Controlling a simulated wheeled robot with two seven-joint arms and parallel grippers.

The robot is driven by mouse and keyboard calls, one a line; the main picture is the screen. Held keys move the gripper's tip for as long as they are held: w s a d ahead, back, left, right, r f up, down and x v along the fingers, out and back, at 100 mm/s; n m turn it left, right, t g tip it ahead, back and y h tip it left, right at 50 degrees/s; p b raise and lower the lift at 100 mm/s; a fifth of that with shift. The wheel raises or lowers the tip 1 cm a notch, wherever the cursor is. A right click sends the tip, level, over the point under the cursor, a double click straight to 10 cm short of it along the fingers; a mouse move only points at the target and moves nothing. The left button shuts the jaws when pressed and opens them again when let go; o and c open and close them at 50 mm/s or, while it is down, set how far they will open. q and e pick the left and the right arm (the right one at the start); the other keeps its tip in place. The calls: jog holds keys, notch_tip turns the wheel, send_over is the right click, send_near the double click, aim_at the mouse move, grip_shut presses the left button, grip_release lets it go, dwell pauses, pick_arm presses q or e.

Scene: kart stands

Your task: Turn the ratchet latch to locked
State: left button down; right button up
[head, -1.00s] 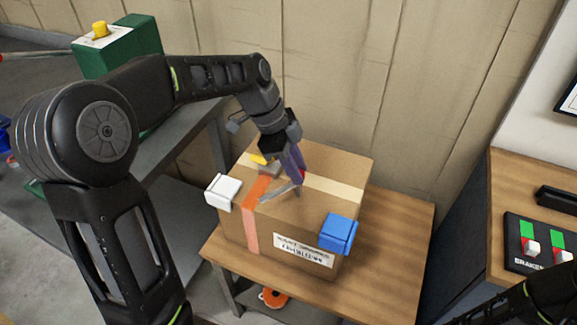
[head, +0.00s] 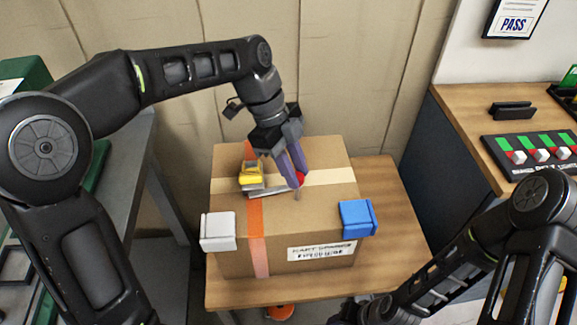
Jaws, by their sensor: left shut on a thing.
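The ratchet latch (head: 252,182) sits on top of a cardboard box (head: 330,220), over an orange strap (head: 256,235). It has a yellow part and a grey metal lever (head: 268,191) pointing right, with a red end (head: 299,181). My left gripper (head: 298,176) reaches down from above and is shut on the lever's red end; its fingers partly hide it. My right gripper (head: 347,314) shows only in part at the bottom edge, below the table front, so its jaws cannot be made out.
The box stands on a wooden table (head: 395,225). A white block (head: 218,231) and a blue block (head: 357,218) sit at its front corners. At right, another wooden surface holds a panel of switches (head: 530,153). A panelled wall stands close behind the box.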

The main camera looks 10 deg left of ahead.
pick_arm(q)
jog(key=shift+m+g, duration=0.3)
jog(key=shift+m, duration=0.5)
jog(key=shift+y, duration=0.3)
jog(key=c, duration=1.2)
grip_release()
